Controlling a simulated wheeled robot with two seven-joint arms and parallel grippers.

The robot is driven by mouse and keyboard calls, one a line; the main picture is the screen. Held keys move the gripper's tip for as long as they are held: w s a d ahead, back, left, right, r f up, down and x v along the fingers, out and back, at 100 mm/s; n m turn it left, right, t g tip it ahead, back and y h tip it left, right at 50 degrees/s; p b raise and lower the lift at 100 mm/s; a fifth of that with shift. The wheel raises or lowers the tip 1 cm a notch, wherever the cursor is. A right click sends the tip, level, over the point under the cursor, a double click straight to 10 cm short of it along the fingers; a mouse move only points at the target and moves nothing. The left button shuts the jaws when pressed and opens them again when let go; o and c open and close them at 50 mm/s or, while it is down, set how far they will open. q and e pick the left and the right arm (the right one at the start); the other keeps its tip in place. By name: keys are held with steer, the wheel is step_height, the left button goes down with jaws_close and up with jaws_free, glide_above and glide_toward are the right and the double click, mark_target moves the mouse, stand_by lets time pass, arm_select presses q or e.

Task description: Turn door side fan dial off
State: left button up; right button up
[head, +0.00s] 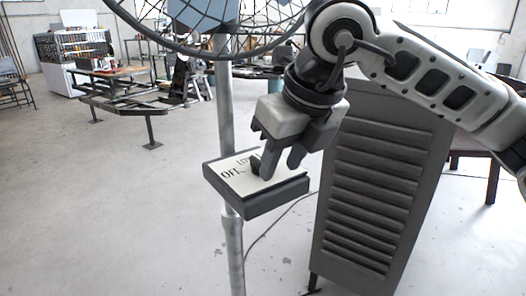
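The fan's control box (262,204) is a dark grey slab with a pale top panel, fixed to the fan's pole. The panel's letters appear to read OFF at its left and LOW near its far edge. A dark dial (256,164) stands on the panel, partly hidden by my gripper. My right gripper (282,168) reaches down over the box from the upper right. Its two fingers are apart with a narrow gap, tips at the panel beside the dial. I cannot tell whether a finger touches the dial. My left gripper is not in view.
The fan's wire cage (213,45) hangs just above, and its pole (235,257) runs down past the box. A grey louvred panel (372,190) stands close at the right. A cable lies on the floor. The floor (100,220) at the left is clear.

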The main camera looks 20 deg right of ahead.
steer(key=w, duration=0.2)
steer(key=w+a, duration=0.1)
steer(key=w, duration=0.1)
steer(key=shift+w+a, duration=0.15)
steer(key=shift+a, duration=0.05)
steer(key=shift+w+f, duration=0.25)
steer(key=shift+f, duration=0.35)
jaws_close()
